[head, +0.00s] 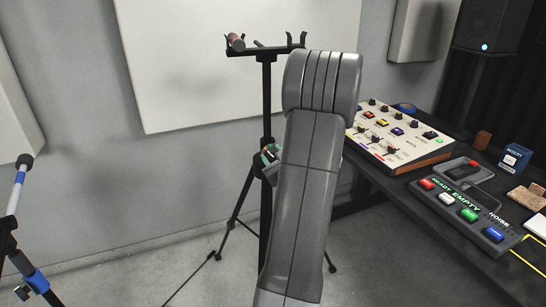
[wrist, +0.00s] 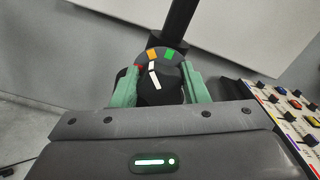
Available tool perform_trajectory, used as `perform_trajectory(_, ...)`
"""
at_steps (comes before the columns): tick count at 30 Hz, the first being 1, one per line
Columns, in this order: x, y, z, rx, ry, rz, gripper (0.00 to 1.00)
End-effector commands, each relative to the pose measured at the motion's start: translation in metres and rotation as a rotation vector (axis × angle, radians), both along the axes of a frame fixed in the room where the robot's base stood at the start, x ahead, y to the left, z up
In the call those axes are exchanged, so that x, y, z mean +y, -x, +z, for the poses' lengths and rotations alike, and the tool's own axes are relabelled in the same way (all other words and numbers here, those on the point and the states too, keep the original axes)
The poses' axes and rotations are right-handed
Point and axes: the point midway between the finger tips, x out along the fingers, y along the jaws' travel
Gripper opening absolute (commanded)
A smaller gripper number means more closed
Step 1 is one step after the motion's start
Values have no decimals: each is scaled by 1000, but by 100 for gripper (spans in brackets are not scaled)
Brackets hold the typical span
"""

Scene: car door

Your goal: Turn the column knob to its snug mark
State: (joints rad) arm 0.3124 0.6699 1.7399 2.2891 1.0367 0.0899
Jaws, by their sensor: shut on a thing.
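The black column knob (wrist: 163,90) sits low on a dark column (wrist: 178,22) in the wrist view. A white pointer line runs across it, pointing up and roughly toward an orange mark (wrist: 152,55). A green mark (wrist: 169,55) is to the right of the orange one, and a bit of red mark (wrist: 137,67) is at the left. No label shows which is snug. My gripper's green fingers (wrist: 163,88) are shut on the knob from both sides.
A desk at the right holds a mixer (head: 398,138), a button box (head: 465,210) and a blue carton (head: 515,158). The stand's splayed leg (head: 237,212) reaches the floor. Another stand (head: 12,215) is at the far left.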

Motion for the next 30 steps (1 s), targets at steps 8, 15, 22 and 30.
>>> perform_trajectory(8,0,0,0,0,-1,0,62)
perform_trajectory(15,-3,6,0,1,-2,-2,62)
perform_trajectory(22,-21,45,-1,1,-1,-6,62)
perform_trajectory(30,-43,101,-1,1,-1,-5,62)
